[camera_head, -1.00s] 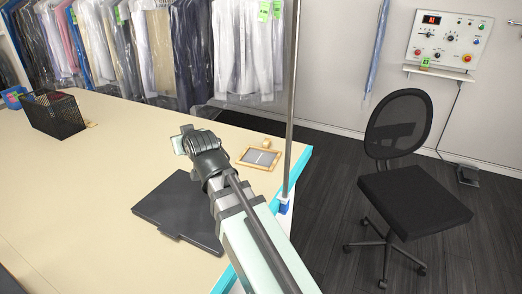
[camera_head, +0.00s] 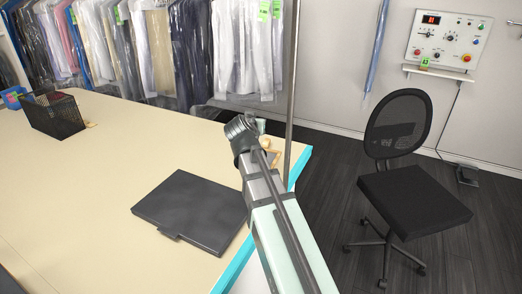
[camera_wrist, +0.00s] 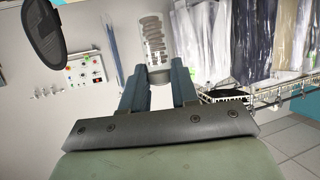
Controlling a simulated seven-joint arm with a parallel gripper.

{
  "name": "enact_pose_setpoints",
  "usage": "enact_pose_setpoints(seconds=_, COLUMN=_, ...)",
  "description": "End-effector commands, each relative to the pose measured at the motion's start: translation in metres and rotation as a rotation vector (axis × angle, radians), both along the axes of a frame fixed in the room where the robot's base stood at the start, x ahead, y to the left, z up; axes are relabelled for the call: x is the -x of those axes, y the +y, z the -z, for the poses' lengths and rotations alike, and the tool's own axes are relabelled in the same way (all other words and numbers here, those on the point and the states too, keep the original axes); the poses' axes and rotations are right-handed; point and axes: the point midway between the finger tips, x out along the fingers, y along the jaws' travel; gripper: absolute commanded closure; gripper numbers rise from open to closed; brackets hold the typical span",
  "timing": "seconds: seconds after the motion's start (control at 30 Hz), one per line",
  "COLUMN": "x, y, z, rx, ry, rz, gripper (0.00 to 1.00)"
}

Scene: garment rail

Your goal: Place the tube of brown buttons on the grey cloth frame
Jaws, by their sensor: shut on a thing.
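My gripper is shut on the tube of buttons (camera_wrist: 154,42), a clear cylinder with stacked brownish discs. In the wrist view, the two blue-grey fingers (camera_wrist: 160,85) hold it near its grey end, and the rest sticks out beyond them. In the head view, my gripper (camera_head: 250,120) is over the far right part of the table, and its fingers and the tube are mostly hidden behind my wrist. The grey cloth frame, with its light wooden border (camera_head: 275,158), lies near the table's right edge. My arm covers most of it.
A dark flat pad (camera_head: 190,210) lies on the beige table (camera_head: 100,165). A black mesh basket (camera_head: 52,115) stands at the far left. A thin metal pole (camera_head: 291,95) rises at the right edge, close to my arm. Bagged garments (camera_head: 240,50) hang behind.

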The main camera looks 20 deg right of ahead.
Motion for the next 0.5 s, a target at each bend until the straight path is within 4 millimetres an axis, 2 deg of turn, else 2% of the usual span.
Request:
enact_pose_setpoints(seconds=0.1, x=-0.002, y=-0.004, z=-0.007, rx=0.000, ry=0.000, rz=0.066, gripper=1.00)
enact_pose_setpoints(seconds=0.27, x=0.000, y=-0.003, z=-0.004, rx=-0.001, ry=0.001, rz=0.105, gripper=1.00)
enact_pose_setpoints(seconds=0.5, x=0.001, y=-0.004, z=0.021, rx=0.000, ry=0.004, rz=0.110, gripper=1.00)
